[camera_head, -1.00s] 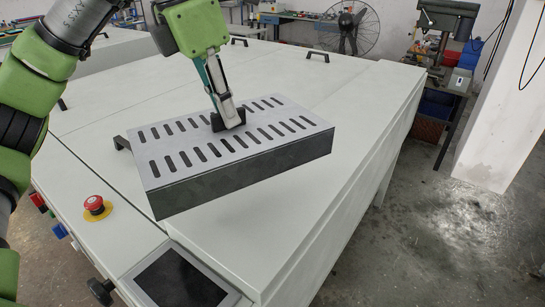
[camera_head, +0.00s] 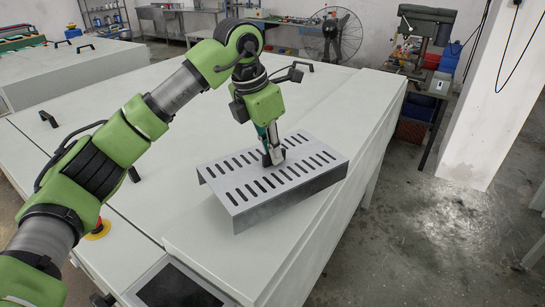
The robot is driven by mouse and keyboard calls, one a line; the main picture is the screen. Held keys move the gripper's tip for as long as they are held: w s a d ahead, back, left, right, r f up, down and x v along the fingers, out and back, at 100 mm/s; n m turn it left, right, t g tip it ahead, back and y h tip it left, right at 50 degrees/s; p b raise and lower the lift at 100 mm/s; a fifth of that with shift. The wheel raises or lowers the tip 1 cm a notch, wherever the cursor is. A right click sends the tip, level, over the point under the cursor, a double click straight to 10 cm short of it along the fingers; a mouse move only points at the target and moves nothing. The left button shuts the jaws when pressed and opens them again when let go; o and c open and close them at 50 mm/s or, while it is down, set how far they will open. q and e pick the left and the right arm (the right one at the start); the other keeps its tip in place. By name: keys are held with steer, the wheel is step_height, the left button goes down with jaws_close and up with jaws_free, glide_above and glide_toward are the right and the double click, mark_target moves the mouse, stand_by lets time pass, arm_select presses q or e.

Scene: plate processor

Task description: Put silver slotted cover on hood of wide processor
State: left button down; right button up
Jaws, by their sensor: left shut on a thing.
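The silver slotted cover (camera_head: 290,198) is a wide grey box-like piece with two rows of dark slots in its top. It is over the white hood of the wide processor (camera_head: 210,242), toward its right side. Its open left end shows, and it looks on or very close to the hood; I cannot tell if all edges touch. My left gripper (camera_head: 273,158) points down at the middle of the cover's top and is shut on it between the slot rows. The grip point itself is partly hidden by the fingers. My right gripper is not in view.
A dark screen (camera_head: 178,288) is at the processor's front edge, and a red emergency button on a yellow base (camera_head: 98,230) is partly behind my left arm. Black handles (camera_head: 48,118) stand on the panels. A fan (camera_head: 333,35) and a drill press (camera_head: 423,30) stand behind.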

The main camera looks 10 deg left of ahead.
mark_target(274, 167)
arm_select(q)
steer(key=x, duration=0.3)
steer(key=shift+s+a, duration=0.2)
steer(key=shift+a, duration=0.05)
steer(key=shift+s, duration=0.1)
steer(key=shift+f, duration=0.2)
steer(key=c, duration=2.2)
jaws_free()
steer(key=shift+o, duration=0.2)
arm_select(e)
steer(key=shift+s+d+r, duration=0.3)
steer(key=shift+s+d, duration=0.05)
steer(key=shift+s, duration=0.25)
arm_select(q)
steer(key=shift+r, duration=0.1)
